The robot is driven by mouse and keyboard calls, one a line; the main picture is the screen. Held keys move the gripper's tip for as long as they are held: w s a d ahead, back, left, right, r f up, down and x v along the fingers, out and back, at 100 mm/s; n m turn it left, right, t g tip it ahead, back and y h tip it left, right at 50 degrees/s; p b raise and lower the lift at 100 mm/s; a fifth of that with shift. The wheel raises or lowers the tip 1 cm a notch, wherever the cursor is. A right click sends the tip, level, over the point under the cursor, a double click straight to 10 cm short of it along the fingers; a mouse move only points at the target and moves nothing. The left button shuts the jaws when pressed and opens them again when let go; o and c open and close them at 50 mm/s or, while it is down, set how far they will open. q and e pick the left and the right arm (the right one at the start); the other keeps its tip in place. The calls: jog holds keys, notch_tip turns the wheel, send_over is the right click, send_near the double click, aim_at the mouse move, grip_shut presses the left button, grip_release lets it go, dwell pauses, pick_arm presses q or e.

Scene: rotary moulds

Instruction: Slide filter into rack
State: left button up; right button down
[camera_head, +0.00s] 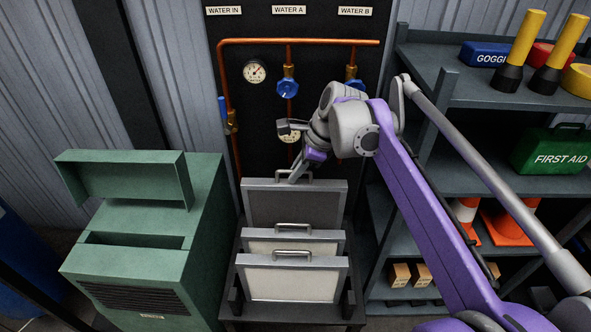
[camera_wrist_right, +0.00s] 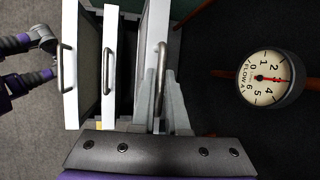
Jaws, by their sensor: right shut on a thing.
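Three framed filters with bar handles stand upright in a row on the dark rack (camera_head: 240,312). The rear filter (camera_head: 290,205) has a dark grey face and its top edge sits higher in the head view than the other two. The middle filter (camera_head: 262,246) and front filter (camera_head: 292,283) have pale faces. My right gripper (camera_head: 296,172) is shut on the rear filter's handle; the right wrist view shows its fingers (camera_wrist_right: 166,105) around that handle (camera_wrist_right: 160,78). The rear filter's lower edge is hidden behind the middle one. My left gripper is not in view.
A green cabinet (camera_head: 190,265) with a raised lid and an open top slot stands left of the rack. Copper pipes (camera_head: 330,42), blue valves and a gauge (camera_head: 255,71) are on the black panel behind. Shelves (camera_head: 470,180) stand close on the right.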

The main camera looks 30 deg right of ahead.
aim_at(296, 201)
jog(key=shift+f, duration=0.15)
jog(key=shift+f+b, duration=1.4)
jog(key=shift+f, duration=1.1)
jog(key=shift+f+b, duration=1.45)
jog(key=shift+f, duration=1.05)
jog(key=c, duration=0.8)
grip_release()
jog(key=shift+c, duration=0.2)
jog(key=p+v, duration=0.1)
jog(key=v, duration=0.9)
jog(key=shift+s+r+p, duration=0.2)
jog(key=shift+r+p, duration=0.1)
jog(key=shift+r, duration=0.1)
